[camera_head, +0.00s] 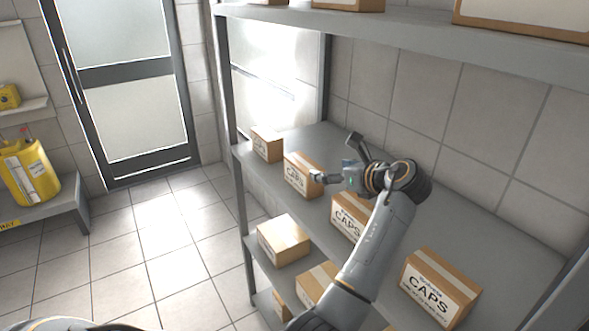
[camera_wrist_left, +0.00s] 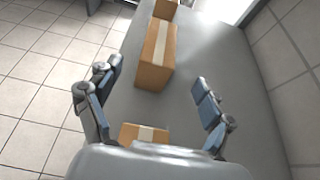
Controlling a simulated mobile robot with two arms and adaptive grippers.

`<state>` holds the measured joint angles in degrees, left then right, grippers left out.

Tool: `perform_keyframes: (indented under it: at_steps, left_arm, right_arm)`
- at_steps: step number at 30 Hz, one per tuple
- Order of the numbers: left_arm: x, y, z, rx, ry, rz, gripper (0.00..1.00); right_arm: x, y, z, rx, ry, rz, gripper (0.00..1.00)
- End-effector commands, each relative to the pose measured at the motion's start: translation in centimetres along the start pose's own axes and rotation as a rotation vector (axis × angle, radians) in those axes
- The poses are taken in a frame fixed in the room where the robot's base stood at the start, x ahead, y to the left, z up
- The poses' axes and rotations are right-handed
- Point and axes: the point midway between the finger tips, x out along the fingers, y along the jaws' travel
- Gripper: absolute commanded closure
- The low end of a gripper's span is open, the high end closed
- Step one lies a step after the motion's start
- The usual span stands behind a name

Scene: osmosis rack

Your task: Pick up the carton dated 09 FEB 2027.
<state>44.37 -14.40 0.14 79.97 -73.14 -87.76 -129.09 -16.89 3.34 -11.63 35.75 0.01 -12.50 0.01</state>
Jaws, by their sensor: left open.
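Several brown cartons with white labels stand in a row on the grey middle shelf (camera_head: 384,252): one at the far end (camera_head: 267,145), a second carton (camera_head: 303,175), a third carton (camera_head: 346,217) partly behind my arm, and a near carton (camera_head: 440,288) marked CAPS. The dates are too small to read, so I cannot tell which is 09 FEB 2027. My left gripper (camera_head: 336,160) is open and empty above the shelf, just right of the second carton. In the left wrist view the open fingers (camera_wrist_left: 156,76) point toward a taped carton (camera_wrist_left: 156,55), apart from it. My right gripper is out of view.
The upper shelf (camera_head: 420,47) runs overhead with more cartons. A lower shelf holds further cartons (camera_head: 284,240). A tiled wall closes the back. The shelf between the third and near cartons is free.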

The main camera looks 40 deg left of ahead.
Motion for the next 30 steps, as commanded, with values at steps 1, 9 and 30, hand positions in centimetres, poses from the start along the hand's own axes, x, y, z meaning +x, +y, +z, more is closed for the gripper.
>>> perform_keyframes:
  at_steps: [1, 9, 30]
  left_arm:
    - [0.5, 0.0, 0.1, 0.002, 0.0, 0.001, 0.19]
    - [5.5, 0.1, 0.2, 0.003, 0.0, 0.003, 0.19]
    - [13.4, 0.0, 0.1, 0.001, 0.0, 0.001, 0.19]
  right_arm:
    - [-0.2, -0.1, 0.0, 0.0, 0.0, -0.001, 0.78]
    - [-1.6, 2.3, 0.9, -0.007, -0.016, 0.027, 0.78]
    - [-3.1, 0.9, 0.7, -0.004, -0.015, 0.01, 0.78]
